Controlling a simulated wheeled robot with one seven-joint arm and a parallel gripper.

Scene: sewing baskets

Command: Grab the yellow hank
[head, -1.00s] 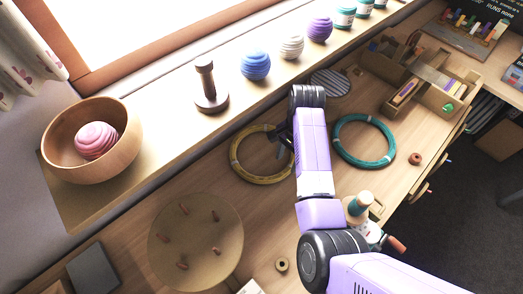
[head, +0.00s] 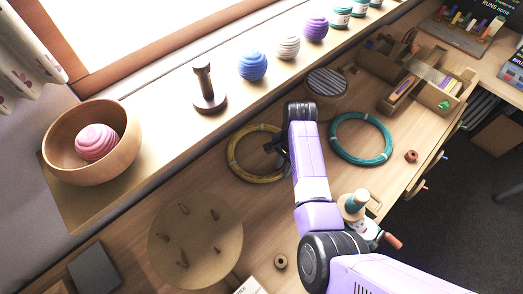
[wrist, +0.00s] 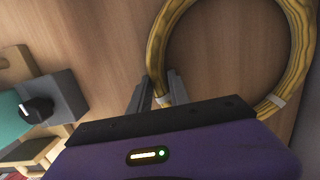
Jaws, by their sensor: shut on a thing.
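The yellow hank (head: 236,164) is a ring of yellow cord with pale bands, lying on the wooden desk below the sill. In the wrist view the yellow hank (wrist: 307,55) curves over the upper right, and its left side runs down between my fingers. My gripper (head: 278,144) is at the ring's right side, partly hidden behind my arm in the head view. In the wrist view my gripper (wrist: 162,96) is shut on that side of the cord, close to a pale band. I cannot tell whether the hank is lifted at all.
A teal hank (head: 335,149) lies just right of my arm. A round pegged board (head: 205,245) is at the front left. A striped-topped tin (head: 327,82) and a wooden organiser (head: 375,65) stand behind. The sill holds a bowl (head: 125,155), a spindle and several yarn balls.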

